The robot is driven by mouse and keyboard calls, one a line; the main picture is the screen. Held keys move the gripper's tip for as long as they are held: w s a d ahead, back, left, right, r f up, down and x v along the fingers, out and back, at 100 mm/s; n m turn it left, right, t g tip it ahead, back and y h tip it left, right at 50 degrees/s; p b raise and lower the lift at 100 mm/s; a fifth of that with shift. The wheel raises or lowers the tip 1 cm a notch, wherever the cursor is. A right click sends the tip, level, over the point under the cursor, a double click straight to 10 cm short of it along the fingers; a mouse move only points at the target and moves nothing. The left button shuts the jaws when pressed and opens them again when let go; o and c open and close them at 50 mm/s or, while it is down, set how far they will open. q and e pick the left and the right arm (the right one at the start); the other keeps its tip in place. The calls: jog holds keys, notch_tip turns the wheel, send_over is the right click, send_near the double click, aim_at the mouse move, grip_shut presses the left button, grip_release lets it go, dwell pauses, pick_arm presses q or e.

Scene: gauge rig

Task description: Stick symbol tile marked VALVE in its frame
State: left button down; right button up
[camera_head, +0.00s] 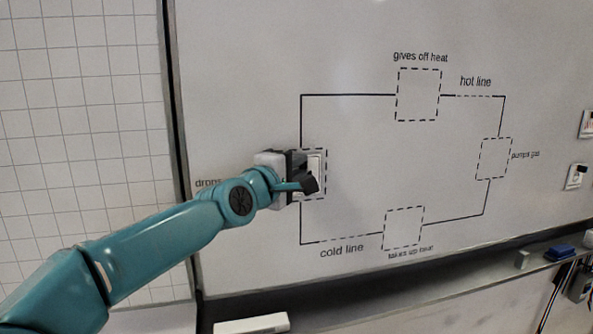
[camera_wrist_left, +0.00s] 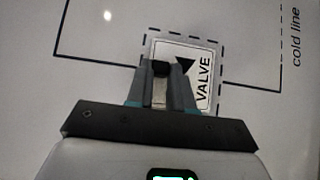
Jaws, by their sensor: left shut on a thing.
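The white tile marked VALVE (camera_wrist_left: 204,75) shows in the left wrist view, with a black valve symbol and a thin dark border. In the head view only its edge (camera_head: 316,168) shows beside my gripper. My left gripper (camera_head: 308,184) is shut on the tile; its fingers (camera_wrist_left: 170,78) also show in the left wrist view. The tile lies within the dashed frame (camera_wrist_left: 223,62) on the left side of the drawn loop, slightly tilted to it. Whether it touches the board cannot be told. My right gripper is not in view.
The whiteboard (camera_head: 250,60) carries a drawn loop with empty dashed frames at the top (camera_head: 418,95), right (camera_head: 494,158) and bottom (camera_head: 404,228). A ledge (camera_head: 450,278) runs below, with a blue eraser (camera_head: 560,252). A tiled wall (camera_head: 80,130) is at left.

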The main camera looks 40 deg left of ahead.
pick_arm(q)
jog(key=shift+w, duration=0.1)
jog(key=c, duration=0.9)
grip_release()
jog(key=o, duration=0.5)
jog(key=shift+o, duration=0.2)
